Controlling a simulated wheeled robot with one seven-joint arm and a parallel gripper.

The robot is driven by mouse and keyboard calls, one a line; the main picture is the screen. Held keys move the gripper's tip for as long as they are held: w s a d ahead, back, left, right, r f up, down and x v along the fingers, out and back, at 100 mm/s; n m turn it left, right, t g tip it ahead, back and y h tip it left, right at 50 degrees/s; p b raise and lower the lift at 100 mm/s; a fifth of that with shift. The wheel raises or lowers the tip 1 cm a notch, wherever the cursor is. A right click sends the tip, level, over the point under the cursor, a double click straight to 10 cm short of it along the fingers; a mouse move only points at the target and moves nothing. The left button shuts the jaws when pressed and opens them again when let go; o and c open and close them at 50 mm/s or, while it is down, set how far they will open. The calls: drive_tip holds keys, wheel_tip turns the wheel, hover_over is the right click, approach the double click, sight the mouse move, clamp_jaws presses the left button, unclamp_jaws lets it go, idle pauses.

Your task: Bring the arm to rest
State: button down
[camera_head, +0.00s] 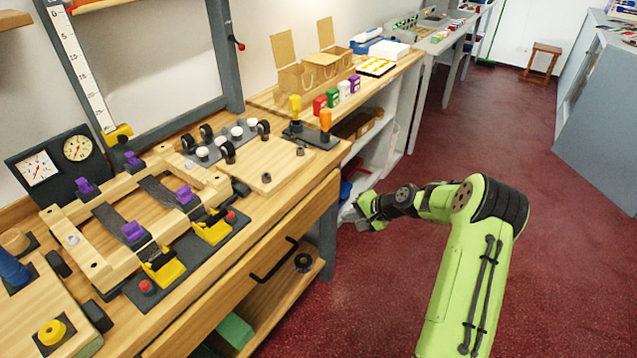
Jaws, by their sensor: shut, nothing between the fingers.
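The fingertips are small and dark against the shelf behind.
The wooden bench (285,215) on the left carries a wooden frame with purple clamps, gauges (60,158) and knobs. A drawer handle (275,262) juts from its front. A stool (541,62) stands far back. The red floor (560,240) at right is clear.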

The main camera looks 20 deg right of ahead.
drive_tip(key=s+a+r+n+g+h+p, duration=0.1)
drive_tip(key=s+a+r+n, duration=0.1)
drive_tip(key=s+a+r, duration=0.4)
drive_tip(key=s+a+r+n+g+h+p, duration=0.1)
drive_tip(key=s+a+r+n+h+p, duration=0.15)
drive_tip(key=r, duration=0.55)
drive_tip(key=s+a+r+n+g+h+p, duration=0.1)
drive_tip(key=s+a+r+n, duration=0.2)
drive_tip(key=s+r, duration=0.35)
drive_tip(key=s+a+r+n+p, duration=0.1)
drive_tip(key=s+r, duration=0.2)
drive_tip(key=s, duration=0.3)
drive_tip(key=s+r+n, duration=0.1)
drive_tip(key=s+r, duration=0.1)
drive_tip(key=s, duration=0.5)
drive_tip(key=s+a+r+n+t+h+p, duration=0.1)
drive_tip(key=s+r, duration=0.2)
drive_tip(key=s, duration=0.4)
drive_tip(key=shift+a+r+p, duration=0.3)
drive_tip(key=shift+r, duration=0.05)
